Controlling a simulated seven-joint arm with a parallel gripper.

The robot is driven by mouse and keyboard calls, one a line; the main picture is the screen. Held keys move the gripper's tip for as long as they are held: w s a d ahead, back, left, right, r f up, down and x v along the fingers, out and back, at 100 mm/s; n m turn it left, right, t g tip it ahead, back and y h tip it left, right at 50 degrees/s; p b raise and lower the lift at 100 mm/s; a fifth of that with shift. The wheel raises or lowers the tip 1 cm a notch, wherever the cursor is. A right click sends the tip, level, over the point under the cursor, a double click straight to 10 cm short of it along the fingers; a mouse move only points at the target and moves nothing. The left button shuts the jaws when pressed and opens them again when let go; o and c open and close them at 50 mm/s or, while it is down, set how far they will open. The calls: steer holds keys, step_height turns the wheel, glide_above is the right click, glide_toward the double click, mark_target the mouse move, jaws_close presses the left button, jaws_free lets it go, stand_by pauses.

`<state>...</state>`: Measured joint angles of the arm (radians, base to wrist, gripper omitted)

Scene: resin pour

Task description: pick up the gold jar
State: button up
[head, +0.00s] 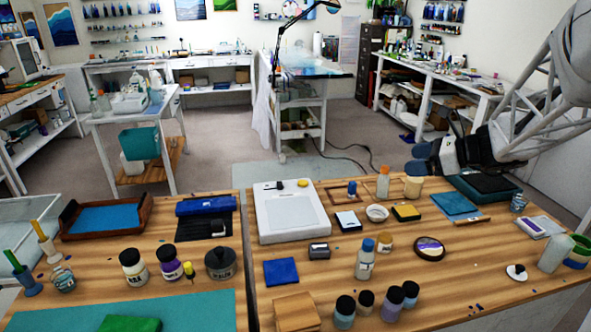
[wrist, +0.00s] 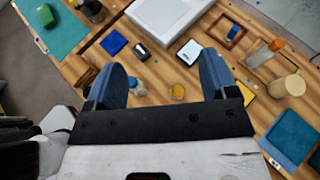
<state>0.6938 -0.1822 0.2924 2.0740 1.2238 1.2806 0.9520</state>
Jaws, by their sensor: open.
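My gripper (head: 428,158) is at the right in the head view, above the back of the table. Its fingers are wide apart and empty, as the wrist view of my gripper (wrist: 162,62) shows.
A dark round dish (head: 429,248) lies right of the jar. A yellow sponge (head: 406,213) and a white bowl (head: 377,212) are behind it. Several dark-lidded jars (head: 391,304) stand in front. An orange-capped bottle (head: 383,182) and a tan cup (head: 413,187) stand near my gripper.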

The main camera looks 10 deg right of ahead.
steer(key=d+m+t, duration=0.1)
steer(key=d, duration=0.2)
glide_toward(379, 237)
steer(key=shift+w+a+f, duration=0.15)
steer(key=shift+w+f, duration=0.2)
steer(key=shift+w, duration=0.2)
steer(key=shift+w+a+f, duration=0.15)
steer(key=shift+w+f, duration=0.25)
steer(key=shift+w, duration=0.15)
steer(key=shift+x, duration=1.3)
steer(key=shift+x, duration=2.6)
steer(key=shift+d+f, duration=0.1)
